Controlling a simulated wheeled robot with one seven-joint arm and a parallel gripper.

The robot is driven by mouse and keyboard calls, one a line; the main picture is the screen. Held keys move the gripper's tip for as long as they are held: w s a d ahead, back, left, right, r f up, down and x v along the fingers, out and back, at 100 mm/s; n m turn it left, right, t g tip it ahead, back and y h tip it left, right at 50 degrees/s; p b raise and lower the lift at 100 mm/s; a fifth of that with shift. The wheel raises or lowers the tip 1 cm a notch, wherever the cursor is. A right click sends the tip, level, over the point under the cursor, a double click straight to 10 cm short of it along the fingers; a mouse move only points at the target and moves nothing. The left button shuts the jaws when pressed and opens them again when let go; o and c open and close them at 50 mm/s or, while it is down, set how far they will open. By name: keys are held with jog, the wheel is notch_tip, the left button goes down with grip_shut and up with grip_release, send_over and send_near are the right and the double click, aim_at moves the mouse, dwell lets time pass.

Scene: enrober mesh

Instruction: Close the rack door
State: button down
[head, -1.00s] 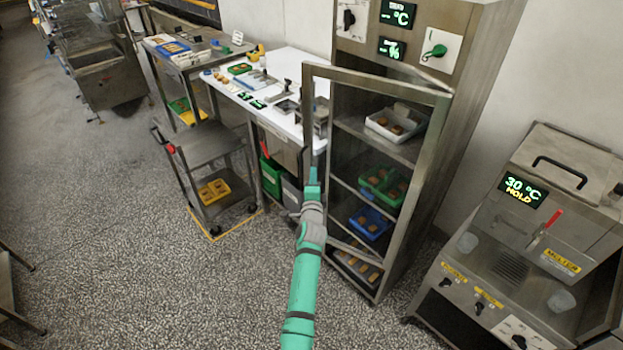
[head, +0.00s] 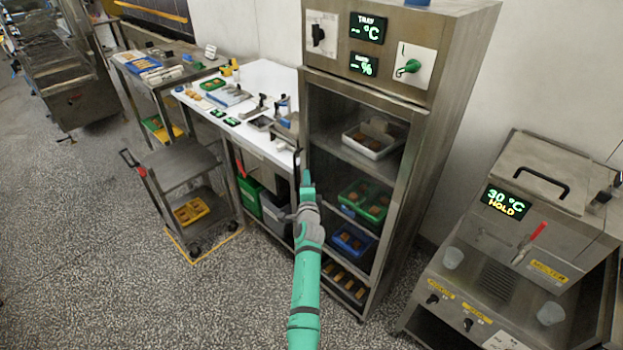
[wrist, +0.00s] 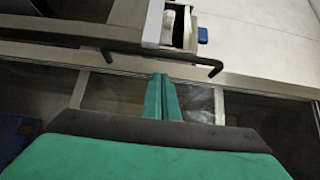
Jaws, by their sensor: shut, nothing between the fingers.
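The steel rack (head: 455,85) stands right of the white worktop. Its glazed door (head: 360,91) looks flush with the rack front or nearly so; a small gap cannot be ruled out. Trays show behind the glass. The black door handle (head: 297,165) is at the left edge; it also shows in the wrist view (wrist: 130,46). My gripper (head: 307,178) is shut and empty, at the door's left side near the handle. In the wrist view its teal fingertips (wrist: 162,80) lie against or just short of the door's frame (wrist: 265,84); contact cannot be told.
A steel cart (head: 180,165) stands at the left beyond open floor. The worktop (head: 270,80) with tools adjoins the rack's left side. A melter machine (head: 530,230) stands close at the right. The speckled floor at the left is clear.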

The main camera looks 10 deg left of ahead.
jog(key=shift+w+d+r, duration=0.25)
jog(key=shift+d+r, duration=0.2)
jog(key=shift+d, duration=0.2)
jog(key=s+a, duration=0.9)
jog(key=s, duration=0.3)
jog(key=shift+f, duration=0.45)
jog(key=shift+s+a, duration=0.1)
